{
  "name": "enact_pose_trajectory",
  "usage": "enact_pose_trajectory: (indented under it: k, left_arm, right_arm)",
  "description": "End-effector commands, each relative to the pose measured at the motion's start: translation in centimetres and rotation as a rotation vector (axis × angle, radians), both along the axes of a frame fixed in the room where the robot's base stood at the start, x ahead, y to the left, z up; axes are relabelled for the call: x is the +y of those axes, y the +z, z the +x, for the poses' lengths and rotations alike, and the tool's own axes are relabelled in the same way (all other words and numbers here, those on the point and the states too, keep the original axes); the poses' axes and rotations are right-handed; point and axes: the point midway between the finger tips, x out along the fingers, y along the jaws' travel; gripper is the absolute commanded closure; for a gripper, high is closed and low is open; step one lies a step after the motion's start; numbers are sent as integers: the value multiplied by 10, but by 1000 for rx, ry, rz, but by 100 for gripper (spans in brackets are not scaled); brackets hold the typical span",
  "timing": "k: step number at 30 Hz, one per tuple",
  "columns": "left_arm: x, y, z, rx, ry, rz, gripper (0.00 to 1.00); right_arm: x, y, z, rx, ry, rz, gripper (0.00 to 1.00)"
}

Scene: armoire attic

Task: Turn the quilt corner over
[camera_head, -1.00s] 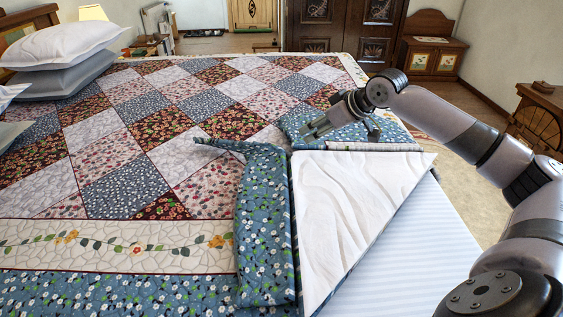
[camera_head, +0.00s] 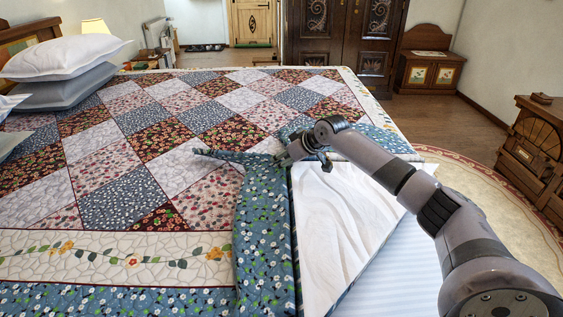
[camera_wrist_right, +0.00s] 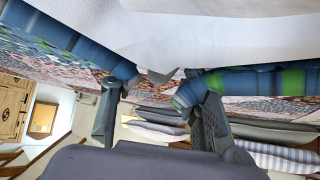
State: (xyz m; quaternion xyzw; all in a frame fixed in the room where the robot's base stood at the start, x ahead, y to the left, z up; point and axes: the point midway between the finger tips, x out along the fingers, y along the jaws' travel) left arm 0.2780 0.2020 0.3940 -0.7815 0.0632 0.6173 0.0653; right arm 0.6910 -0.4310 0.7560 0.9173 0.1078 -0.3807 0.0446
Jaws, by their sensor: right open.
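The patchwork quilt (camera_head: 150,128) covers the bed, with a cream floral band and a blue flowered border. Its near right corner is folded back, showing a white underside (camera_head: 335,225) as a triangle. A bunched blue border strip (camera_head: 264,235) stands along the fold's left side. My right gripper (camera_head: 288,158) is at the top of this strip; its fingertips are partly hidden among the cloth. In the right wrist view, its two fingers (camera_wrist_right: 158,112) are apart, with blue quilt edge at the tips and white cloth above them. My left gripper is not in view.
Pale striped bedding (camera_head: 395,275) lies bare at the lower right, beneath my right arm. Pillows (camera_head: 68,58) are stacked at the left. A dark armoire (camera_head: 340,40) and wooden cabinets stand beyond the bed. Open floor (camera_head: 465,125) lies to the right.

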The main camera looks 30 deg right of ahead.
Motion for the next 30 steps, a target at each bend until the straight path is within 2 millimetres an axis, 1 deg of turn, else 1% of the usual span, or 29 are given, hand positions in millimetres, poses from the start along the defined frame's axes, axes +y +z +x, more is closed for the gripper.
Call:
enact_pose_trajectory:
  k: [4, 12, 30]
  left_arm:
    - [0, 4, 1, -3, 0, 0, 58]
    - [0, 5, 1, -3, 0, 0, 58]
    - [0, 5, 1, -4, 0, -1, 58]
  right_arm:
    - [2, -5, 6, -1, 0, 0, 58]
    - [1, -6, 6, -1, 1, 0, 58]
    - [1, -6, 6, -1, 0, 0, 98]
